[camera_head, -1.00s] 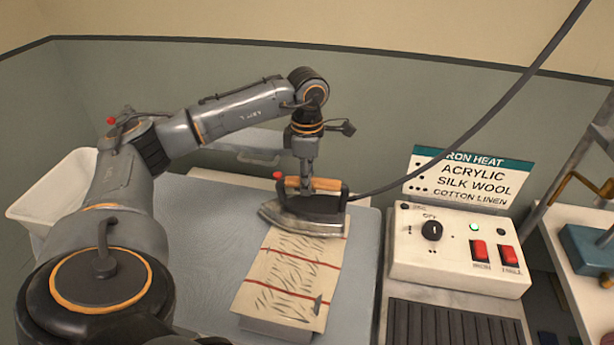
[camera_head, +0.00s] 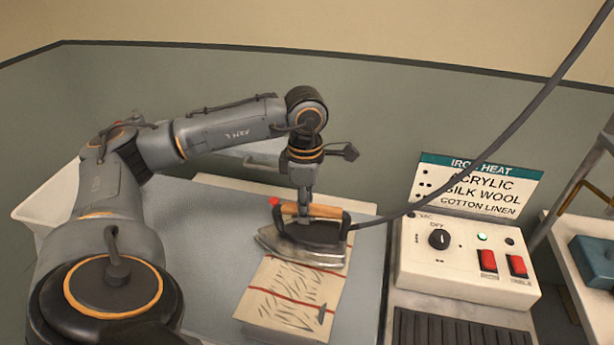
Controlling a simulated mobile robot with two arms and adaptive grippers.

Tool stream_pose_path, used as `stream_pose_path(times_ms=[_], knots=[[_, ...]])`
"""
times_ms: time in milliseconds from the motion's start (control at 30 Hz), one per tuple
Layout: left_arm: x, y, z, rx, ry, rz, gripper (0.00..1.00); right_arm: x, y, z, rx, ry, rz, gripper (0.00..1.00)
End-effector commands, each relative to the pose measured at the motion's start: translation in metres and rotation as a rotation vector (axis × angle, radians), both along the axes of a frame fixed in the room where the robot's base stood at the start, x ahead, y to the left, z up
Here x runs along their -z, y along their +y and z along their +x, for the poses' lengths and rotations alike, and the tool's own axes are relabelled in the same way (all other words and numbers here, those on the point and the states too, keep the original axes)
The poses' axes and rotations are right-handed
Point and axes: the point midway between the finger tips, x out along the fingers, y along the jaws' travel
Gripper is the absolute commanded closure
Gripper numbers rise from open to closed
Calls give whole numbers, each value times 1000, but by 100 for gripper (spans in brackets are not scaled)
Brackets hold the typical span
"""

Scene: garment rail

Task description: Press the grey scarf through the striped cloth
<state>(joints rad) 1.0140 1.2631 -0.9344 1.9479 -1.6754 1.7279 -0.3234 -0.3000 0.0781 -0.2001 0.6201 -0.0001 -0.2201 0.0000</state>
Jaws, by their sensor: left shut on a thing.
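My left gripper (camera_head: 304,203) is shut on the wooden handle (camera_head: 322,211) of a dark iron with a metal sole (camera_head: 300,250). The iron is over the far part of the striped cloth (camera_head: 285,309), seemingly resting on it; its underside is hidden. The cloth is cream with red stripes and many dark crease marks, and lies on the grey-blue pressing board (camera_head: 205,255). A grey edge, likely the grey scarf (camera_head: 262,334), shows under the cloth's near edge; the rest is covered. My right gripper is not in view.
The iron's dark cord (camera_head: 480,145) rises to the upper right. A control box (camera_head: 465,263) with a dial, a green light and two red switches stands right of the board, before an iron heat sign (camera_head: 476,186). A white bin (camera_head: 45,200) is at left.

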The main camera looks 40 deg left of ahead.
Motion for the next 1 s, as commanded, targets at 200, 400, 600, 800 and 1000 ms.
stream_pose_path(times_ms=[200,400,600,800,1000], knots=[[-2,0,1,-1,-6,0,100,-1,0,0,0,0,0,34],[-1,0,1,-1,-6,-1,100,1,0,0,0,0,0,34],[4,0,1,-1,-6,-1,100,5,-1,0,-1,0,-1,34],[9,0,1,-1,-6,-1,100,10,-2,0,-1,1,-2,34],[14,0,1,-1,-6,-1,100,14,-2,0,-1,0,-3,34]])
